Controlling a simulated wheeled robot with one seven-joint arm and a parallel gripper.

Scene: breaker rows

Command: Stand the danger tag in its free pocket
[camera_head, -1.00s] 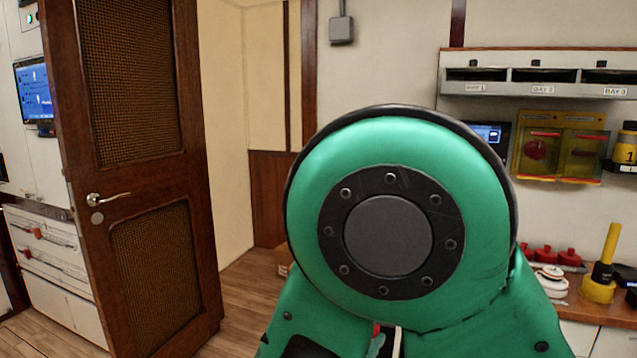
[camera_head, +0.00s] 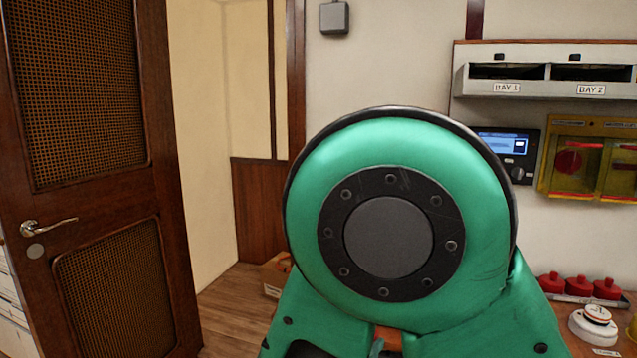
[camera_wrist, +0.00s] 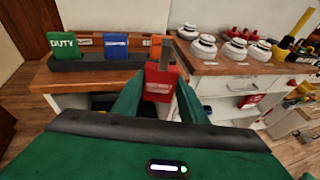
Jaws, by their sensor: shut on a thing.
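In the wrist view my gripper (camera_wrist: 160,94) is shut on a red tag (camera_wrist: 159,82), the danger tag, held upright between the green fingers. Beyond it, on a wooden counter, a dark rack (camera_wrist: 92,64) holds a green tag marked DUTY (camera_wrist: 64,44) and a blue tag (camera_wrist: 115,43), both upright. The held tag is in front of the rack's right end and hides what lies behind it, so I cannot see the free pocket clearly. In the head view my arm hides the gripper and tag.
Several white round detectors (camera_wrist: 201,46) stand on the counter right of the tag. In the head view, red knobbed pieces (camera_head: 578,287) stand at right below yellow cases (camera_head: 592,165) and a bay shelf (camera_head: 550,75). A wooden door (camera_head: 85,170) stands at left.

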